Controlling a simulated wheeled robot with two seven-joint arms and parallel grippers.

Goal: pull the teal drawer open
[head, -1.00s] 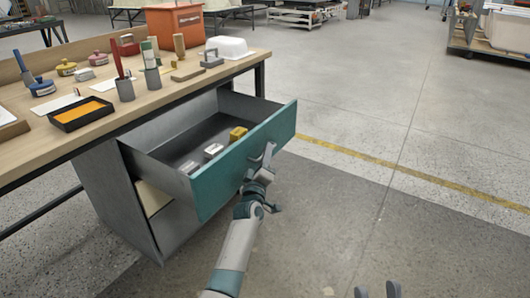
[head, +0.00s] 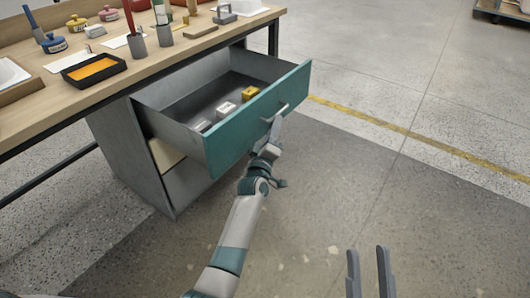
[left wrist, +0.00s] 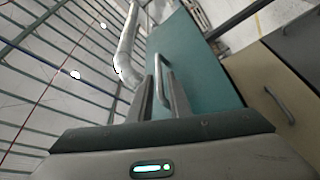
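The teal drawer (head: 240,128) stands far out of the grey cabinet under the workbench, its grey inside showing. Its pale bar handle (head: 277,113) is on the front face and also shows in the left wrist view (left wrist: 162,82). My left gripper (head: 274,127) is at the handle, reaching from below and in front. In the left wrist view its two fingers (left wrist: 163,92) stand apart on either side of the bar, with gaps visible. Firm contact is not visible. My right gripper (head: 368,262) is open and empty over the floor at the bottom.
A yellow block (head: 250,93) and pale blocks (head: 226,108) lie inside the drawer. The wooden workbench (head: 140,68) above holds a black tray with orange content (head: 93,69), cups and tools. Floor to the right is clear.

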